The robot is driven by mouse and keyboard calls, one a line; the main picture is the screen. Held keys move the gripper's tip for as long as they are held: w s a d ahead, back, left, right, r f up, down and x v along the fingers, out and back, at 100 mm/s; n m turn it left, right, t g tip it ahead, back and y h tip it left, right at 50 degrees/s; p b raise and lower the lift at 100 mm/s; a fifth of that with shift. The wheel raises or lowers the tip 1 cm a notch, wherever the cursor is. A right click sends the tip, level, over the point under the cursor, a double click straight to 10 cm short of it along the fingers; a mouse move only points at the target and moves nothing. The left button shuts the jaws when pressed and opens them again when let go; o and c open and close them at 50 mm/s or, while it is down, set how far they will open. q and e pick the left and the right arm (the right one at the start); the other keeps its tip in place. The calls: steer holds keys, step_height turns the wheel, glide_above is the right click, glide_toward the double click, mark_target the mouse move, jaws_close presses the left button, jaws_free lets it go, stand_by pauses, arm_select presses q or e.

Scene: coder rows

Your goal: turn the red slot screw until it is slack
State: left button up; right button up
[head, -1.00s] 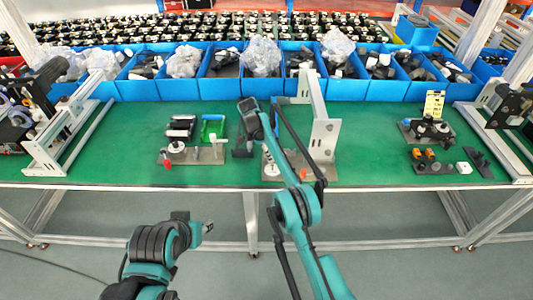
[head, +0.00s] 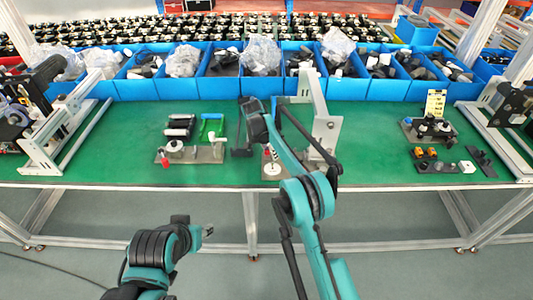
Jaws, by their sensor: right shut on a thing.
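A small red part (head: 165,160) stands at the left end of the left metal fixture (head: 205,154). Another small red part (head: 267,153) shows above a white round piece (head: 271,169), beside my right forearm. I cannot tell which is the slot screw; no slot can be made out. My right gripper (head: 243,151) points down at the bench between the two fixtures. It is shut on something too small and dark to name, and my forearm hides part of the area. My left gripper (head: 207,231) is in front of the bench, away from the fixtures; its fingers are unclear.
An upright grey bracket (head: 325,130) stands close right of my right forearm. Blue bins (head: 270,88) line the back of the green bench (head: 375,150). The bench between bracket and parts is clear.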

steer(key=shift+d+r, duration=0.1)
steer(key=shift+d, duration=0.15)
steer(key=shift+r+p, duration=0.45)
steer(key=shift+r, duration=0.25)
steer(key=shift+s+d+r+p, duration=0.15)
steer(key=shift+r+p, duration=0.2)
steer(key=shift+r, duration=0.3)
steer(key=shift+s+a+r+p, duration=0.1)
steer(key=shift+r+p, duration=0.2)
steer(key=shift+r, duration=0.3)
steer(key=shift+w+r+p, duration=0.15)
steer(key=shift+r+p, duration=0.25)
steer(key=shift+r, duration=0.25)
steer(key=shift+f, duration=0.1)
